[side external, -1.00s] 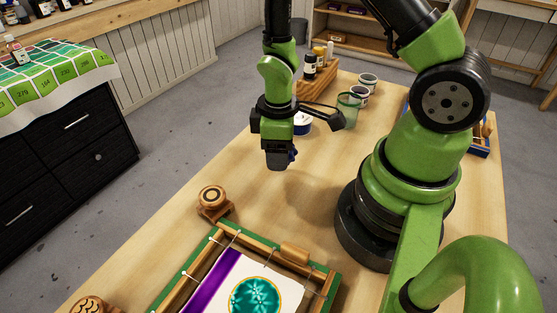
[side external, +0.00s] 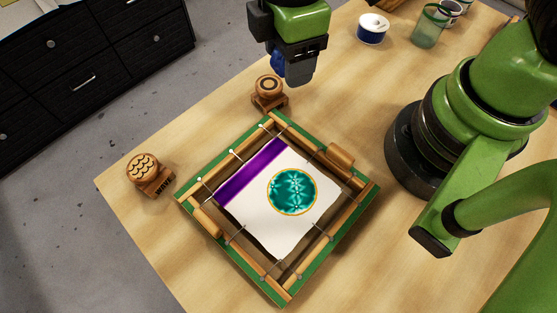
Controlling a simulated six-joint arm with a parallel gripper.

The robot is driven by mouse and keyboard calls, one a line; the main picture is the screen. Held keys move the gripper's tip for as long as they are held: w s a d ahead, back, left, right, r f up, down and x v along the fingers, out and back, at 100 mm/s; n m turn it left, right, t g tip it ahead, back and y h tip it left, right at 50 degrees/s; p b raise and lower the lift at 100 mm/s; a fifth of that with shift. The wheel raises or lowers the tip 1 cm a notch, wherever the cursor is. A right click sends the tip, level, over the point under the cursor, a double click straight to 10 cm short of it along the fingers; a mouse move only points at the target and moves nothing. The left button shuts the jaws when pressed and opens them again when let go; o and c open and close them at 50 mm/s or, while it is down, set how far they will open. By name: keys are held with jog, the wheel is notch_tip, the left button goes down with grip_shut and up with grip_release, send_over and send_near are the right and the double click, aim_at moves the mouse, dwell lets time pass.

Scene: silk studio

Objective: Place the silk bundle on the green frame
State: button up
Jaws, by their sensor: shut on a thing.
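The green frame (side external: 352,223) lies flat on the table, with wooden bars inside its green edge. White silk with a purple band (side external: 252,171) and a round teal motif (side external: 292,192) is stretched in it, pinned along the sides. My gripper (side external: 296,74) is at the top of the side external view, above the table beyond the frame's far corner. It is shut on a dark blue silk bundle (side external: 277,62). Only a small part of the bundle shows, at the left of the fingers; the rest is hidden behind them.
A round-topped wooden stamp (side external: 269,90) stands by the frame's far corner, close to my gripper in the picture. Another carved stamp (side external: 149,172) stands left of the frame.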

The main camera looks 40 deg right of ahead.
jog(key=s+a+r+n, duration=0.1)
jog(key=s+a+n, duration=0.55)
jog(key=a, duration=0.55)
jog(key=n, duration=0.1)
send_over(262, 183)
notch_tip(262, 183, down, 5)
jog(key=shift+r, duration=0.2)
jog(key=shift+f, duration=2.55)
jog(key=shift+f, duration=0.15)
jog(key=o, duration=0.9)
